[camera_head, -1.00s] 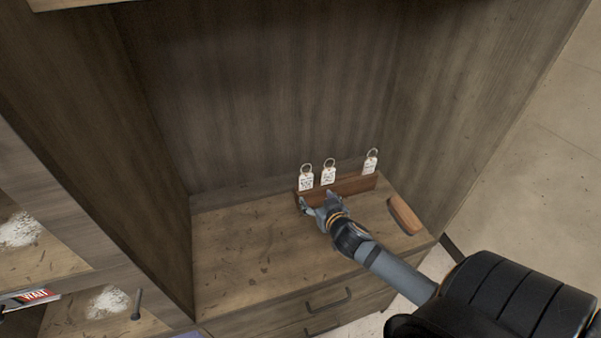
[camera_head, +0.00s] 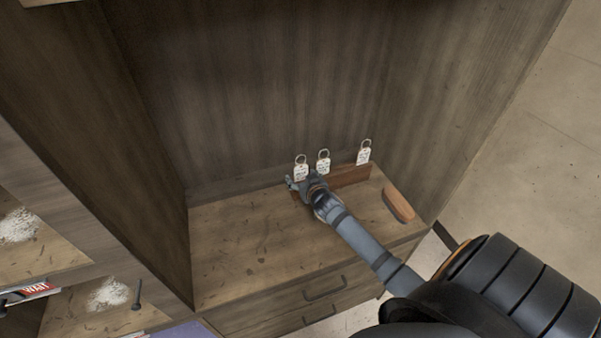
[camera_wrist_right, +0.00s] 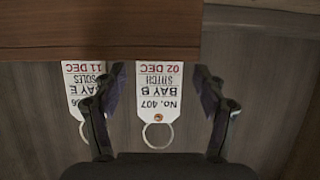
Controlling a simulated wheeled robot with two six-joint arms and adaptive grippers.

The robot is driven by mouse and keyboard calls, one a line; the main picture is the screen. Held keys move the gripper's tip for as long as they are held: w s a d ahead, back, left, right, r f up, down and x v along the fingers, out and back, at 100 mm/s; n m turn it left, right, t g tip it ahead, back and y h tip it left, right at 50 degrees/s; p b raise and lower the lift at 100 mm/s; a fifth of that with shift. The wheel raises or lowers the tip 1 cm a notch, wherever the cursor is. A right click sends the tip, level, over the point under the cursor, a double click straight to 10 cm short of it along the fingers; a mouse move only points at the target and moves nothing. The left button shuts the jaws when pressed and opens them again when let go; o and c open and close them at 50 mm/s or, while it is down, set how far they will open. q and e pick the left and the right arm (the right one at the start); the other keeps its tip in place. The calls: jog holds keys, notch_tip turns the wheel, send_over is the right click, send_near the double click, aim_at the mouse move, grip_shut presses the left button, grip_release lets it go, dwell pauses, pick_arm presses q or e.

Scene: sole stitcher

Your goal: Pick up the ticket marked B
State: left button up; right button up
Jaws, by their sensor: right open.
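The ticket marked "BAY B" (camera_wrist_right: 157,88) is a white tag with a metal ring. It appears upside down in the right wrist view, between the two spread fingers of my right gripper (camera_wrist_right: 160,78), with a gap on each side. In the head view it is the leftmost ticket (camera_head: 301,171), standing in a brown wooden holder (camera_head: 348,177). My right gripper (camera_head: 304,182) is open in front of it and hides its lower part. My left gripper is not in view.
A second ticket, "BAY E" (camera_wrist_right: 87,88), stands close beside; it is the middle ticket (camera_head: 323,162) in the head view. A third ticket (camera_head: 364,153) stands farther right. A wooden-backed block (camera_head: 399,204) lies right on the cabinet top. The left of the top is clear.

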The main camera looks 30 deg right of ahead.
jog(key=shift+s+r, duration=0.1)
jog(key=shift+s, duration=0.05)
jog(key=shift+c, duration=0.2)
jog(key=shift+c, duration=1.3)
jog(key=c, duration=0.6)
jog(key=shift+c, duration=0.2)
jog(key=shift+r, duration=0.45)
jog(key=s+a+r+b, duration=0.2)
jog(key=s+a+r, duration=0.5)
jog(key=a+r, duration=0.5)
